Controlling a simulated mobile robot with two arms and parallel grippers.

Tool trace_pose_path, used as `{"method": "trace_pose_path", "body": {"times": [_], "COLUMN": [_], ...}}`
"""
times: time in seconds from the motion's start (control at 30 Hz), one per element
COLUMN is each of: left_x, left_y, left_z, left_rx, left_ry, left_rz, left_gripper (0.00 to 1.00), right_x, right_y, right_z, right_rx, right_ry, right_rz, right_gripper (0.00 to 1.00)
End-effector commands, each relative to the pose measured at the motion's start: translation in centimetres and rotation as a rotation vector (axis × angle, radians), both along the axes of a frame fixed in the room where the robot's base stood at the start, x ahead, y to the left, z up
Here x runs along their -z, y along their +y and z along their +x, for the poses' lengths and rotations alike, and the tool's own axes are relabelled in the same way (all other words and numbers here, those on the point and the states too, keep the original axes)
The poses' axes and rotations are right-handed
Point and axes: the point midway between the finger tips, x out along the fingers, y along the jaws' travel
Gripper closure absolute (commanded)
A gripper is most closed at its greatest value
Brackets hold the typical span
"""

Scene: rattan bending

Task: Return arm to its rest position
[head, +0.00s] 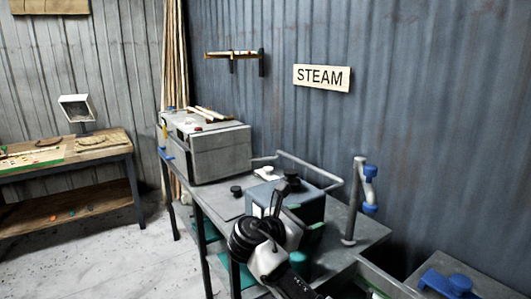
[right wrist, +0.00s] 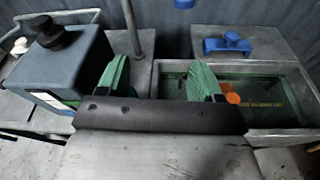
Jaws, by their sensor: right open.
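My right arm (head: 266,258), white and black, rises from the bottom of the head view in front of the steel workbench (head: 222,207). In the right wrist view my right gripper (right wrist: 160,80) has its two green-padded fingers spread wide apart, with nothing between them. The exact position of its fingertips is hard to make out in the head view. My left arm and left gripper are in neither view.
A blue-grey can (head: 302,205) with a black cap stands on the bench close to my right arm. A grey steam box (head: 221,152) stands farther back. A post with blue clamps (head: 369,190) is at right. A green-lined trough (right wrist: 258,92) lies beyond my gripper.

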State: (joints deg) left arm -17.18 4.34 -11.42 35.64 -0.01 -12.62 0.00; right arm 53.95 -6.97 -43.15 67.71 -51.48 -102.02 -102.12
Motion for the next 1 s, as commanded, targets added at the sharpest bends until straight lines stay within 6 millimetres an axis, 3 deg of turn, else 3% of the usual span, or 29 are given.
{"method": "trace_pose_path", "body": {"times": [0.23, 0.37, 0.5, 0.7, 0.83, 1.0], "left_x": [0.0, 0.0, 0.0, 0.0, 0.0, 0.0], "left_y": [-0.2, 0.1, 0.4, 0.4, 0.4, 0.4], "left_z": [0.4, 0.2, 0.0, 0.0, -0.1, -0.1], "left_rx": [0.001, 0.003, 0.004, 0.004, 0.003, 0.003], "left_ry": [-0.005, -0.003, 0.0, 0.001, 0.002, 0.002], "left_rz": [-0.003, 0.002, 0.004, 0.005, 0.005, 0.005], "left_gripper": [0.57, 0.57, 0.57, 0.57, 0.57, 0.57], "right_x": [6.9, 11.7, 17.8, 24.4, 26.7, 27.4], "right_y": [-0.8, -1.5, -2.8, -5.3, -7.1, -8.9], "right_z": [-2.4, -4.9, -9.5, -18.0, -24.0, -30.2], "right_rx": [-0.003, 0.032, 0.142, 0.422, 0.647, 0.902], "right_ry": [-0.016, -0.035, -0.078, -0.187, -0.283, -0.406], "right_rz": [0.274, 0.485, 0.793, 1.208, 1.422, 1.6], "right_gripper": [0.34, 0.34, 0.34, 0.34, 0.34, 0.34]}}
